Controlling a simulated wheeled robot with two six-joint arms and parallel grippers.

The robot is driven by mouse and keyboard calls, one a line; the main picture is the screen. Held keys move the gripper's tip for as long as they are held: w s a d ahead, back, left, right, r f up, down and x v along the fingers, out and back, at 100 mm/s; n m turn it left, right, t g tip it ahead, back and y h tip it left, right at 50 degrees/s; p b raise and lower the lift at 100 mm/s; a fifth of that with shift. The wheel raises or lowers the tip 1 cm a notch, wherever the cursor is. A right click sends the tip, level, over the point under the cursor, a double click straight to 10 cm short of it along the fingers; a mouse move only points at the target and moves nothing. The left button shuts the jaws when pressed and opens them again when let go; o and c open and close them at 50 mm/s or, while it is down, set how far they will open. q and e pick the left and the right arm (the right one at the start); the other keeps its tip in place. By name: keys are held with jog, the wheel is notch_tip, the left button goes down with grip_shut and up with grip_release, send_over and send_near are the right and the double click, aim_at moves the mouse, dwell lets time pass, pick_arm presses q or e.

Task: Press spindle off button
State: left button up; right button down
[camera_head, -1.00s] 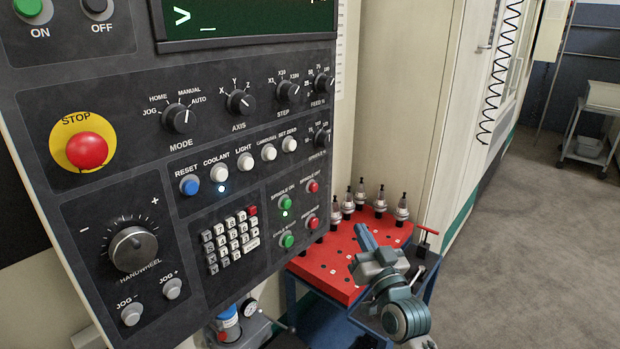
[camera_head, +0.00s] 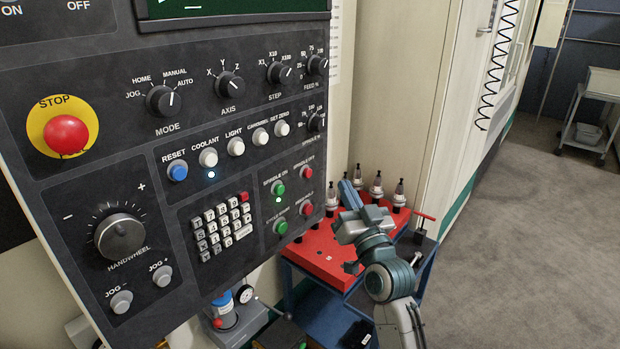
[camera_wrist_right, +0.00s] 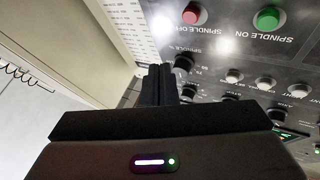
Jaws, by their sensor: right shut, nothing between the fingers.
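The spindle off button (camera_head: 307,173) is a round red button near the right edge of the black control panel (camera_head: 140,185), just right of the green spindle on button (camera_head: 278,188). My right gripper (camera_head: 346,184) is shut and empty, to the right of the spindle off button and apart from it in the head view. In the right wrist view the shut fingers (camera_wrist_right: 157,80) point toward the panel, which appears upside down. There the red spindle off button (camera_wrist_right: 193,13) lies beyond the fingertips, slightly right. My left gripper is not in view.
A red pause-type button (camera_head: 306,210) and a green cycle start button (camera_head: 281,228) sit below. A red tool cart (camera_head: 318,262) with several tool holders stands behind my right arm. A red stop button (camera_head: 66,134) is at the far left.

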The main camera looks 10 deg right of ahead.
aim_at(311, 163)
jog(key=w+a+b, duration=0.2)
jog(key=w+a, duration=0.1)
jog(key=w, duration=0.2)
jog(key=shift+a, duration=0.4)
dwell(1.8)
jog(key=shift+w+a, duration=0.3)
jog(key=shift+w+a+b, duration=0.2)
jog(key=shift+w+b, duration=0.05)
jog(key=shift+b, duration=0.05)
dwell(0.7)
jog(key=shift+s+d, duration=0.5)
jog(key=shift+s, duration=0.15)
